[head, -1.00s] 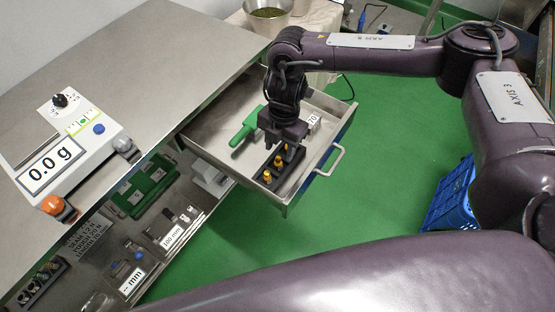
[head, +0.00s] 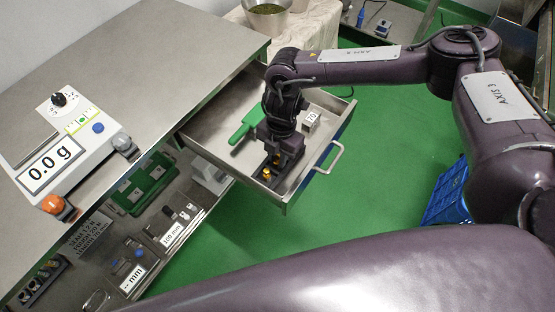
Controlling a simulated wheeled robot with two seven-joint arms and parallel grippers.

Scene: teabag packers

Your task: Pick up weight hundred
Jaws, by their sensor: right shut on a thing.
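Several small brass weights stand in a dark block (head: 262,184) in the open drawer. The nearest brass weight (head: 267,173) shows clearly. My right gripper (head: 281,160) points down over the far part of the block and is shut on a brass weight, which the fingers mostly hide. I cannot read any marking on the weights, and I cannot tell whether the held one is still in its seat. My left gripper is not in view.
The drawer (head: 208,150) also holds a green scoop (head: 246,124) and a small block labelled 70 (head: 312,118). A scale (head: 75,150) reading 0.0 g stands on the steel bench. Green floor lies right of the drawer, with a blue crate (head: 447,196).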

